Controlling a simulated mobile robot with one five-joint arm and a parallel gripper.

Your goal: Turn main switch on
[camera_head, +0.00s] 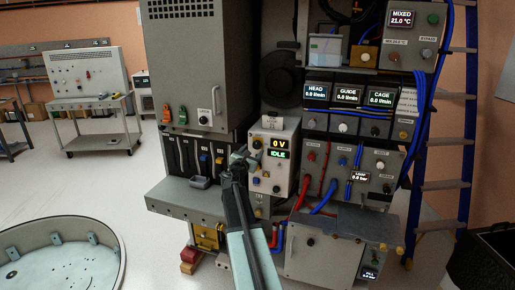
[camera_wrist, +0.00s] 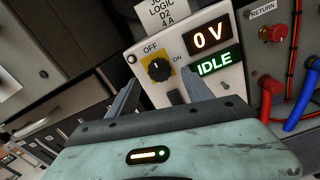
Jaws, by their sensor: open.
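The main switch is a black rotary knob (camera_wrist: 159,69) on a yellow plate, with OFF at its upper left and ON at its right in the wrist view. In the head view the knob (camera_head: 257,144) sits on the left of a pale power unit (camera_head: 285,133). The unit's displays read 0 V (camera_wrist: 211,37) and IDLE (camera_wrist: 215,64). My gripper (camera_wrist: 160,95) is open and empty, its two fingers below and either side of the knob in the wrist view. In the head view my gripper (camera_head: 240,157) is at the unit's left edge. Contact with the knob cannot be told.
A grey cabinet (camera_head: 185,70) and a slotted panel with a shelf (camera_head: 180,200) are on the left. A hose panel (camera_head: 350,165) is on the right.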

